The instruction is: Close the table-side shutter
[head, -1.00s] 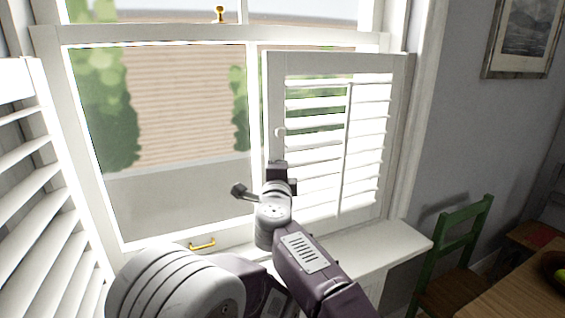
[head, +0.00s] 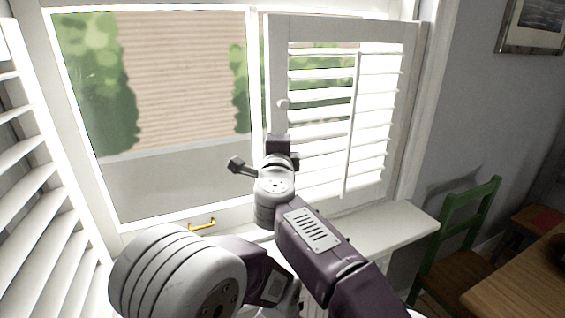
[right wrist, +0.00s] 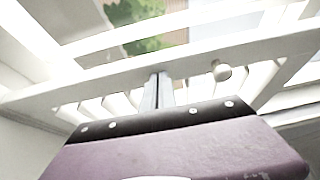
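The table-side shutter (head: 277,75) is the white louvred panel on the right half of the window. It stands partly swung, its free edge with a round white knob (head: 283,103) toward the middle of the window. My right gripper (head: 278,143) is at that free edge, below the knob. In the right wrist view its two fingers (right wrist: 157,92) are together, with nothing seen between them. They reach up to the shutter's frame (right wrist: 110,83), left of the knob (right wrist: 221,70); whether they touch it I cannot tell.
Another white louvred shutter (head: 38,185) stands open at the far left. A brass handle (head: 203,224) is on the lower window sash. The white sill (head: 400,226) runs below the shutter. A green chair (head: 462,225) and wooden table (head: 525,280) stand at right.

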